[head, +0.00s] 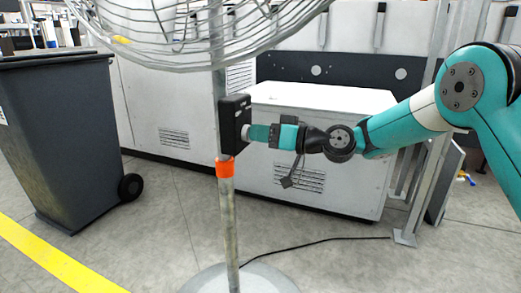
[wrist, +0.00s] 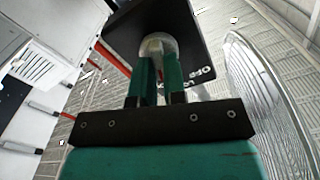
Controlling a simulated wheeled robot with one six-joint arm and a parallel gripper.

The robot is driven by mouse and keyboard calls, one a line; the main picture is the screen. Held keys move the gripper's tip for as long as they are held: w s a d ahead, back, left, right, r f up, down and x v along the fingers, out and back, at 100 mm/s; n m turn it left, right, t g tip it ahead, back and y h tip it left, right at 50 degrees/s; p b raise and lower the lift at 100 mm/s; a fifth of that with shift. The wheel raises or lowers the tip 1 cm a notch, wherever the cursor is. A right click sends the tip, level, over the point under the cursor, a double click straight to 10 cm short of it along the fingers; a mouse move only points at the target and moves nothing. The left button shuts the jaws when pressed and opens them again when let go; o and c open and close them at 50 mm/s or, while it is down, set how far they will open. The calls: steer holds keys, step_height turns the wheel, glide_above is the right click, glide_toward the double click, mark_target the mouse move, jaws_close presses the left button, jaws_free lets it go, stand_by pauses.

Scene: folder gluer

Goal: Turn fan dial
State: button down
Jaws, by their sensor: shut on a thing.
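The pedestal fan (head: 220,25) stands in front of me, with its wire cage at the top of the head view and a metal pole below. A black control box (head: 234,122) is fixed to the pole above an orange collar. My gripper (head: 252,134) reaches in from the right, against the front of this box. In the wrist view my gripper (wrist: 158,75) has both green fingers closed around the pale, rounded fan dial (wrist: 158,44) on the black box (wrist: 190,28). Part of the lettering beside the dial shows; the rest is hidden by the fingers.
A dark wheeled bin (head: 60,130) stands on the left. A white cabinet (head: 320,105) is behind the fan and my arm. A black cable (head: 315,243) runs over the floor from the fan's round base (head: 255,280). A metal post (head: 415,190) stands at right.

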steer(key=n+b, duration=0.4)
steer(key=b, duration=0.2)
steer(key=n+b, duration=0.4)
steer(key=b, duration=0.2)
steer(key=n+b, duration=0.4)
steer(key=b, duration=0.2)
steer(key=shift+s+f+n, duration=0.15)
steer(key=shift+s+n, duration=0.1)
steer(key=shift+n, duration=0.15)
steer(key=shift+b, duration=0.3)
steer(key=c, duration=1.2)
jaws_free()
